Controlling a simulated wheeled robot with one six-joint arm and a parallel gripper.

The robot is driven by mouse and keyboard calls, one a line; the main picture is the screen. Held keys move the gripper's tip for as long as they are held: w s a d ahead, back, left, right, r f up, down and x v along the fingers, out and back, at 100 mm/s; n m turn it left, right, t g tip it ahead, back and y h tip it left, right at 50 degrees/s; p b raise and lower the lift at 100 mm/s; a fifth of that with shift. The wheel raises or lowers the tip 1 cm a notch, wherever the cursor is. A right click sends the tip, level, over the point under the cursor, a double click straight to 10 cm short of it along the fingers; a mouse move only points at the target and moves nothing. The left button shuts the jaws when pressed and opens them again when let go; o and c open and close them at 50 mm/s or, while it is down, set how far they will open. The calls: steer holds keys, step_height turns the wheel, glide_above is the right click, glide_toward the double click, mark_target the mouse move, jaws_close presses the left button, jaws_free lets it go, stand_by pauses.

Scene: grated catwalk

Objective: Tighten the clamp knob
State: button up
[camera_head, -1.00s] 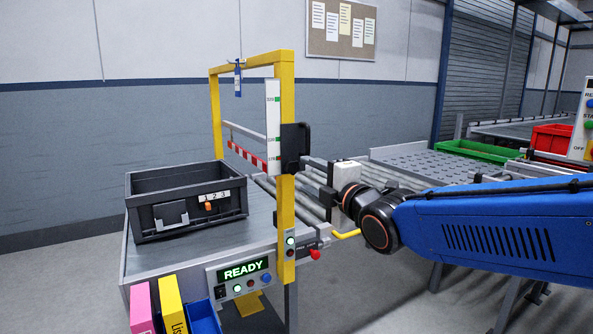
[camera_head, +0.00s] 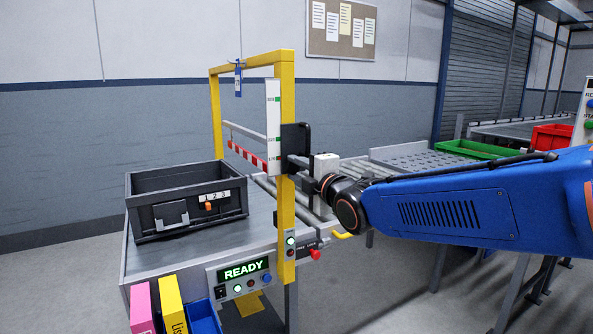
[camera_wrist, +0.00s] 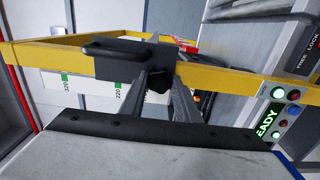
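The clamp (camera_head: 295,138) is a dark block with a handle on the yellow post of the frame; in the wrist view the clamp (camera_wrist: 118,60) spans the yellow bar beside the scale. Its black knob (camera_wrist: 158,84) shows just ahead of and between my fingertips. My gripper (camera_wrist: 160,80) reaches it from the right, with its fingers apart on either side of the knob; whether they touch it I cannot tell.
The yellow frame (camera_head: 285,100) stands over a roller conveyor. A red-and-white striped bar (camera_head: 247,155) hangs inside it. A black crate (camera_head: 150,212) sits on the left. A panel (camera_head: 243,270) reads READY, and a red-knobbed lever (camera_head: 314,254) is below my wrist.

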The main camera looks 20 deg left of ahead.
steer(key=c, duration=0.4)
steer(key=m, duration=0.5)
steer(key=shift+m, duration=0.3)
steer(key=m, duration=0.4)
steer(key=shift+m, duration=0.3)
steer(key=m, duration=0.3)
steer(key=shift+m, duration=0.3)
steer(key=m, duration=0.5)
steer(key=shift+m, duration=0.3)
steer(key=m, duration=0.4)
steer(key=shift+m, duration=0.3)
